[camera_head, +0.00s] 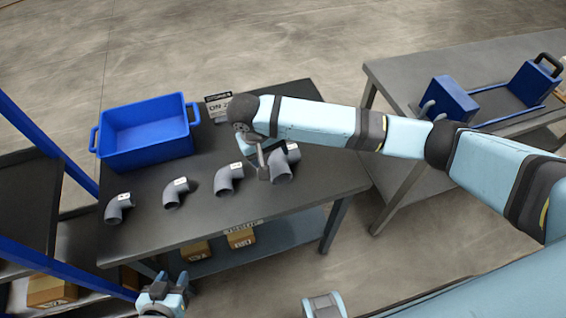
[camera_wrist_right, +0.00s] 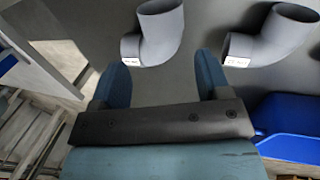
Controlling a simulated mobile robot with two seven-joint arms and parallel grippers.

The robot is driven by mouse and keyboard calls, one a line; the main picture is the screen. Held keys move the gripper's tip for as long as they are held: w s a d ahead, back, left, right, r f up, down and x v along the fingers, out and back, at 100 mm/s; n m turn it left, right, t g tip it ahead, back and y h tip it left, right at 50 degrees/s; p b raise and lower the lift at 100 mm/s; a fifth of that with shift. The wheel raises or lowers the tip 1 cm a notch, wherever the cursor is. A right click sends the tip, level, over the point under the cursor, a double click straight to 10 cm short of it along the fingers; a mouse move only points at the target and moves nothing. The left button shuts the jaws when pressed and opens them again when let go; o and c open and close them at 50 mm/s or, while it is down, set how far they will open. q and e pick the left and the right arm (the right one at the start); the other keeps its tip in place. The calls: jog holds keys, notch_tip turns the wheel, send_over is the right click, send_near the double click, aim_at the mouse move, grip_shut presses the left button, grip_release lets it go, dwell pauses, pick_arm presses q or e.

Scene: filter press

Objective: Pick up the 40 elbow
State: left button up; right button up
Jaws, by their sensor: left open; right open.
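Several grey pipe elbows with white labels stand in a row on the dark table: a far-left one (camera_head: 119,208), a second (camera_head: 176,193), a third (camera_head: 229,179) and the rightmost, largest-looking one (camera_head: 283,165). The label sizes are unreadable, so I cannot tell which is the 40 elbow. My right gripper (camera_head: 257,163) is beside the rightmost elbow, partly covering it. In the right wrist view that elbow (camera_wrist_right: 160,32) lies just beyond the open, empty fingers (camera_wrist_right: 158,80), with another elbow (camera_wrist_right: 272,38) to the right. My left gripper (camera_head: 170,279) is open below the table's front edge.
A blue bin (camera_head: 146,137) stands at the table's back left, and a small sign (camera_head: 218,105) beside it. A grey table (camera_head: 400,78) on the right holds a blue press-like device (camera_head: 450,98). Cardboard boxes (camera_head: 241,238) sit on the lower shelf.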

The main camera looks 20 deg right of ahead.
aim_at(277, 170)
jog(key=x, duration=0.5)
jog(key=shift+f, duration=0.25)
jog(key=shift+s+x, duration=0.1)
jog(key=shift+x, duration=1.25)
jog(key=shift+s+x, duration=0.15)
jog(key=shift+x, duration=1.2)
jog(key=shift+c, duration=0.2)
jog(key=c, duration=0.7)
